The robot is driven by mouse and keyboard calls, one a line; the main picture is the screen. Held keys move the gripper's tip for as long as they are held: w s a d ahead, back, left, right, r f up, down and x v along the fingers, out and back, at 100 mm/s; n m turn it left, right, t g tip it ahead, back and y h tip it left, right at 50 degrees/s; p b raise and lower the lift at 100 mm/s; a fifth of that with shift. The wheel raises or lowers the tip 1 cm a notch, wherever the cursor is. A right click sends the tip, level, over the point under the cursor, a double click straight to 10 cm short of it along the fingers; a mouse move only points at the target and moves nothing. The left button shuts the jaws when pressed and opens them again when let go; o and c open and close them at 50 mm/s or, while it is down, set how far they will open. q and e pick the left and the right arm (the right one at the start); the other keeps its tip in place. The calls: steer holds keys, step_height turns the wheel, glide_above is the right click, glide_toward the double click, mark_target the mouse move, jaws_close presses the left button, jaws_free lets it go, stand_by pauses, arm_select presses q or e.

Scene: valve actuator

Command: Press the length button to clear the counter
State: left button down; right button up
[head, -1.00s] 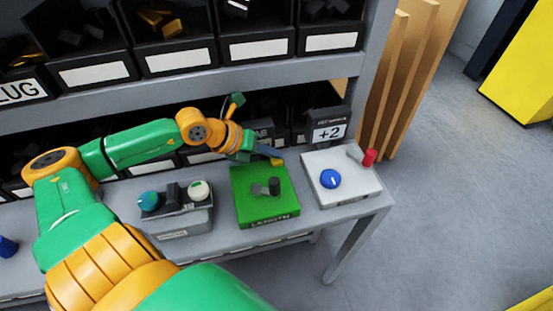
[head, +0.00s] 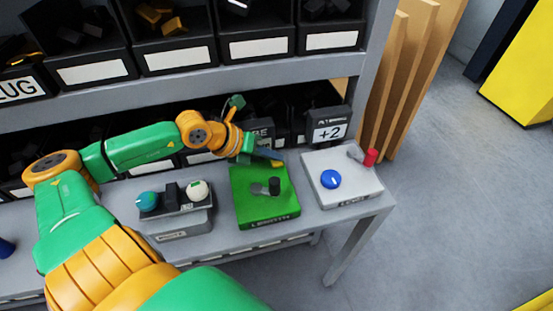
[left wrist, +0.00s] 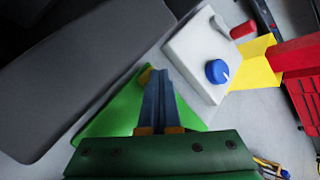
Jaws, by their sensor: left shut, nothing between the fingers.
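A green box (head: 257,210) with a front label that seems to read "LENGTH" stands on the bench, with a dark upright knob (head: 274,186) and a grey lever on top. My left gripper (head: 274,160) is shut and empty at the box's back edge. In the left wrist view its blue-grey fingers (left wrist: 158,80) lie together over the green box (left wrist: 105,120). A small yellow-brown piece (left wrist: 145,76) shows beside the fingertips; I cannot tell whether it is a button. Contact is unclear. My right gripper is out of view.
To the right is a white box (head: 353,195) with a blue knob (head: 330,179) and a red-tipped lever (head: 370,158). To the left is a grey box (head: 178,222) with teal and white knobs. Shelf bins (head: 176,58) stand above and behind.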

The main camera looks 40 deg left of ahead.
mark_target(273, 163)
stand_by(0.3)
arm_select(q)
steer(key=shift+r+p, duration=0.85)
steer(key=shift+r, duration=0.05)
steer(key=shift+r, duration=0.1)
step_height(273, 163, up, 5)
steer(key=p, duration=0.5)
